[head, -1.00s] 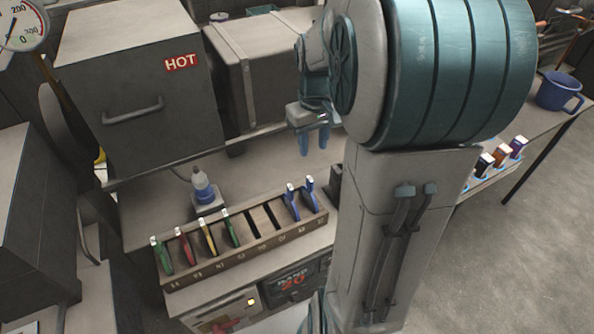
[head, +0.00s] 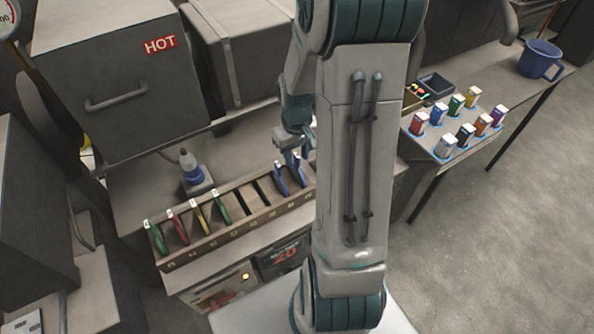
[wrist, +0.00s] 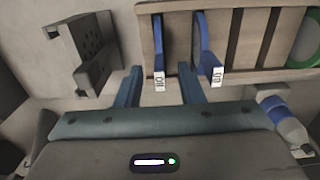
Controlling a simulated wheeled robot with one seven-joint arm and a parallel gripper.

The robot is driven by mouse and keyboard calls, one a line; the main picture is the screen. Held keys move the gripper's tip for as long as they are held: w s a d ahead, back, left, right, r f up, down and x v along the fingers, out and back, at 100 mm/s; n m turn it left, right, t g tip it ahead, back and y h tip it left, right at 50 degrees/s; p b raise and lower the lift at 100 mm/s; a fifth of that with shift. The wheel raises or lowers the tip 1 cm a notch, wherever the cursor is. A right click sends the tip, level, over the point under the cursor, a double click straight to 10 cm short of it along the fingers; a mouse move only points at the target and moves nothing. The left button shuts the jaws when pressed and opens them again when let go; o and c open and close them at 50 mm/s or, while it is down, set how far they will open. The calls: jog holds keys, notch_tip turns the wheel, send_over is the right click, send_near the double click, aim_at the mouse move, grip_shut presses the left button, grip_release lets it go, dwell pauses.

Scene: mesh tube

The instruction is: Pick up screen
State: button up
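Two blue screens stand upright in the rack (head: 240,240): the left one (head: 281,181) and the right one (head: 299,174) in the head view. My gripper (head: 290,157) is just above them, pointing down. In the wrist view my open gripper (wrist: 159,74) has its fingers apart, with the labelled end of one blue screen (wrist: 158,45) between them. The other blue screen (wrist: 203,40) is just outside the right finger. Contact is not clear. Green (head: 155,238), red (head: 177,228), yellow (head: 200,217) and another green screen (head: 221,208) stand further left in the rack.
A bottle (head: 190,170) stands behind the rack. A HOT oven (head: 120,70) is at the back left. A dark grey slotted block (wrist: 88,50) is beside the rack in the wrist view. Several small coloured boxes (head: 457,105) and a blue mug (head: 541,60) are on the right table.

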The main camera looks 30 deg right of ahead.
jog(key=shift+f, duration=0.6)
grip_shut()
jog(key=shift+r, duration=0.1)
